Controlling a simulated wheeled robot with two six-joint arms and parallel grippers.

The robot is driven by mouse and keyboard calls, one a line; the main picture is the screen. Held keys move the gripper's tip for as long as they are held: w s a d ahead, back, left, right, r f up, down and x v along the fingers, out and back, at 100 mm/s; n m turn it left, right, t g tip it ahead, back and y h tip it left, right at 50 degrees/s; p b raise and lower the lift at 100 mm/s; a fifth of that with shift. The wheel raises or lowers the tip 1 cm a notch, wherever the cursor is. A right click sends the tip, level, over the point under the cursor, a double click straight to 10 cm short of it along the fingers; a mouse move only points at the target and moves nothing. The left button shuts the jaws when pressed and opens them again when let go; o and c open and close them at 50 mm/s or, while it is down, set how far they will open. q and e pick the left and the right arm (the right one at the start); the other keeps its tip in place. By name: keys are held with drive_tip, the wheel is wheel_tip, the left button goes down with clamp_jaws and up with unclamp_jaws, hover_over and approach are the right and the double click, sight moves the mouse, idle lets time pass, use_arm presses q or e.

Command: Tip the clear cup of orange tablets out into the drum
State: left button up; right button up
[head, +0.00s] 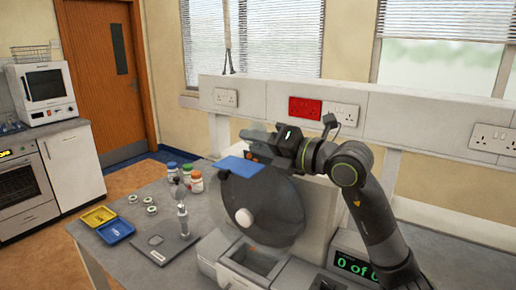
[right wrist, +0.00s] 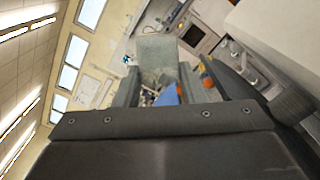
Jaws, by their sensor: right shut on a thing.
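The drum (head: 262,208) is a dark, see-through disc with a pale hub, upright on a grey machine. A blue flat piece (head: 236,166) shows at its upper left. My right gripper (head: 258,146) is above the drum's top, reaching in from the right. It is shut on the clear cup (right wrist: 157,50), which shows between its fingers (right wrist: 182,85) in the right wrist view. The cup is tilted, and faint in the head view. Small orange patches show beside it in the wrist view; I cannot tell whether they are tablets. My left gripper is not in view.
Several capped jars (head: 196,181) stand left of the drum. A small stand (head: 183,220), a yellow tray (head: 98,216) and a blue tray (head: 115,231) are on the bench. A green-lit display (head: 353,264) is at the right. A socket panel (head: 280,105) runs behind.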

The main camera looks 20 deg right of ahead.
drive_tip(key=shift+s+a+f+n+b, duration=0.1)
drive_tip(key=shift+f+n+b, duration=0.05)
drive_tip(key=shift+n+b, duration=0.5)
drive_tip(key=shift+s+a+f+n+b, duration=0.1)
drive_tip(key=shift+n+b, duration=0.4)
drive_tip(key=shift+n, duration=0.15)
idle(0.6)
